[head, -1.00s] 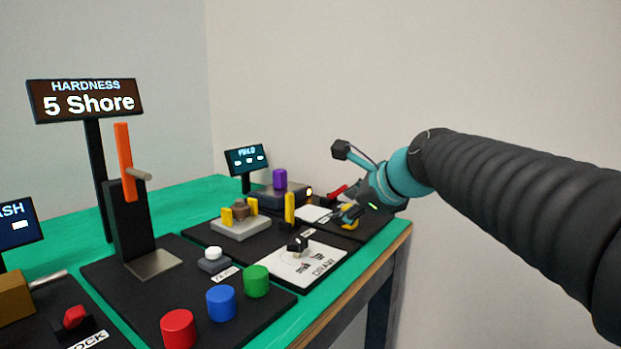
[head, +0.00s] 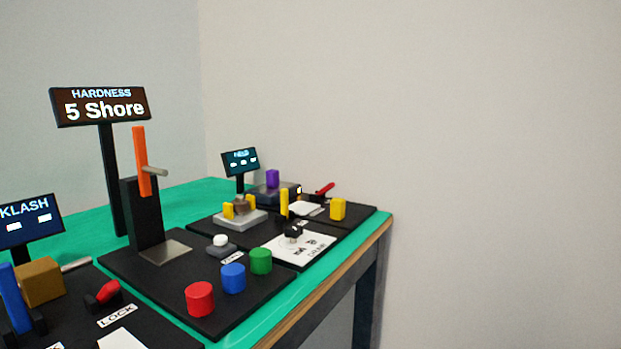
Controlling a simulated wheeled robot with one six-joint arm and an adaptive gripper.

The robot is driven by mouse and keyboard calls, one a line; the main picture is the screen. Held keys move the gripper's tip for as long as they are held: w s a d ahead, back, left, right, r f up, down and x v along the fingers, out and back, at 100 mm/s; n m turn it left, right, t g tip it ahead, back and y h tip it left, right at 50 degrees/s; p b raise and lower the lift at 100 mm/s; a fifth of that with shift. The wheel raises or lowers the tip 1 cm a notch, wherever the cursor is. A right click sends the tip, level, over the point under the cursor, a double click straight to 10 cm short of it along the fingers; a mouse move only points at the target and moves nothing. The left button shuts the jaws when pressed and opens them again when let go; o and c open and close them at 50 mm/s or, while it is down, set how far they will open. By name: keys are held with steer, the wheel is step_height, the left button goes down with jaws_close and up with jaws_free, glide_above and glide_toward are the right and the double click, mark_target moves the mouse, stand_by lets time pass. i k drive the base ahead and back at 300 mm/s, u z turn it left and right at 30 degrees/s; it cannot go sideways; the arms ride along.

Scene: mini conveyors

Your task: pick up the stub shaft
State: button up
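I cannot single out the stub shaft for certain in the head view. One short grey rod (head: 76,265) lies behind the brown block (head: 40,282) at the lower left, partly hidden by it. Another grey pin (head: 155,171) sticks out from the orange lever (head: 141,160) on the hardness stand. My arm and my gripper are not in view.
Red (head: 199,299), blue (head: 232,278) and green (head: 261,261) cylinders stand along the front of a black board. A yellow block (head: 338,209) stands at the far right board. The green table (head: 278,305) ends at a wooden edge at right.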

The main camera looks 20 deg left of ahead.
mark_target(272, 176)
steer(key=z, duration=1.15)
steer(key=i, duration=1.3)
steer(key=u, duration=3.3)
